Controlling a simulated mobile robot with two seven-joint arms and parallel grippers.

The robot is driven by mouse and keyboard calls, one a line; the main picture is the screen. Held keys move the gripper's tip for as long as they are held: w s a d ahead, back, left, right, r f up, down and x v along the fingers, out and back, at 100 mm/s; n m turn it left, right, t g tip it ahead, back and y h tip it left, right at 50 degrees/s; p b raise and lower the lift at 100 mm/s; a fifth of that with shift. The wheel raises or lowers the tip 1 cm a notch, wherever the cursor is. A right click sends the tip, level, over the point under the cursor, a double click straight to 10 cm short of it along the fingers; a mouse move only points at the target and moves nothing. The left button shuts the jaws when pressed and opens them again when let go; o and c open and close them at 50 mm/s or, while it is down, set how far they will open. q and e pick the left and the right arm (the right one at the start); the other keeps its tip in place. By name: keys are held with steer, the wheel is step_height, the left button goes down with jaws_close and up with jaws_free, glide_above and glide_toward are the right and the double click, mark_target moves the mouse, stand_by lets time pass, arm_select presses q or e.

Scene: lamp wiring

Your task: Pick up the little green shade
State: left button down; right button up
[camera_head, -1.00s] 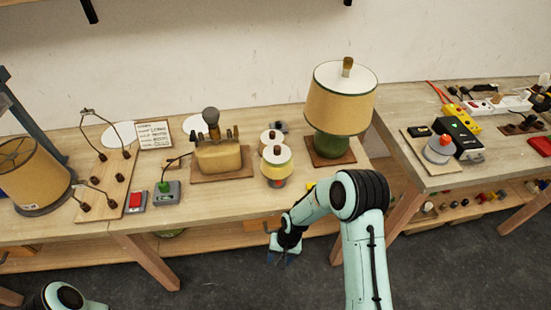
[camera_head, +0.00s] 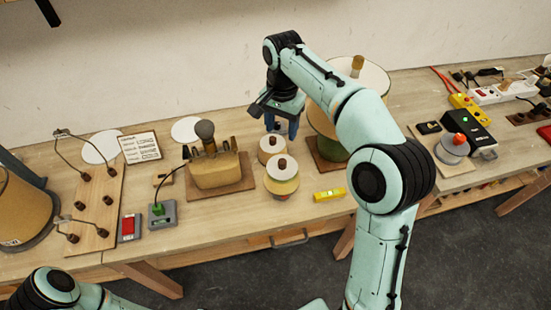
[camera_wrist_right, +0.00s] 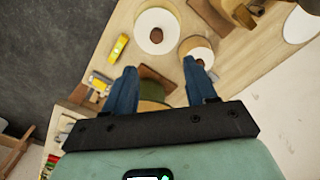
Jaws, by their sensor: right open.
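Two small round shades with pale tops and brown knobs stand on the workbench. My right gripper (camera_head: 282,130) is open and empty, fingers down, above and behind the back shade. In the wrist view its blue fingers (camera_wrist_right: 160,68) are spread apart. My left gripper is out of view.
The big lamp (camera_head: 368,75) stands close right of my right gripper, partly behind my arm. A yellow level (camera_head: 329,194) lies right of the front shade. A tan lamp body on a board (camera_head: 220,172) stands to the left. The bench's front strip is mostly clear.

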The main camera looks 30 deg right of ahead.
steer(key=b, duration=0.1)
glide_above(283, 161)
steer(key=f, duration=0.6)
steer(key=shift+s+a+f, duration=0.2)
steer(key=shift+s+f, duration=0.05)
steer(key=shift+f, duration=0.1)
steer(key=shift+w+f, duration=0.15)
steer(key=shift+f, duration=0.4)
steer(key=f, duration=0.2)
steer(key=f+b, duration=0.1)
steer(key=f, duration=0.2)
steer(key=shift+w+d, duration=0.15)
steer(key=shift+d, duration=0.05)
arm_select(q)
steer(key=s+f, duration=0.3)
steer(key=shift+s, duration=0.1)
arm_select(e)
jaws_close()
